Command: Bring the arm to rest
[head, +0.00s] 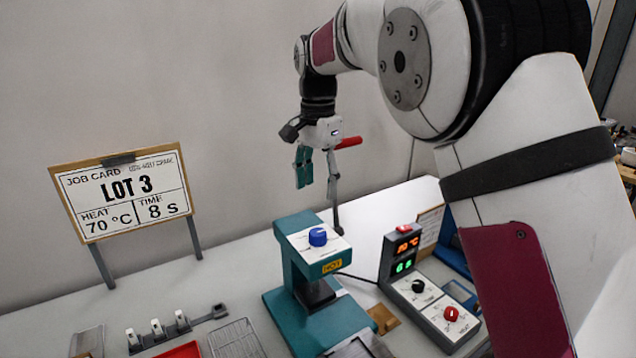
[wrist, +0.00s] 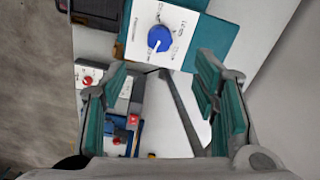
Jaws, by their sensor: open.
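My gripper (head: 318,175) hangs in the air above the teal press (head: 290,275) in the head view. Its teal-padded fingers are apart with nothing held. In the wrist view the open fingers (wrist: 165,100) frame the bench, and the press's blue knob (wrist: 159,39) shows beyond them. A grey lever with a red handle (head: 349,142) rises from the press close to my gripper; whether they touch cannot be told. The lever's grey bar (wrist: 180,108) shows between the fingers in the wrist view.
A control box (head: 420,285) with lit displays and two knobs stands right of the press. A job card (head: 125,195) reads LOT 3, 70 °C, 8 s. A rack of several small white pieces (head: 157,327), a wire tray (head: 236,340) and a red tray (head: 180,350) lie front left.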

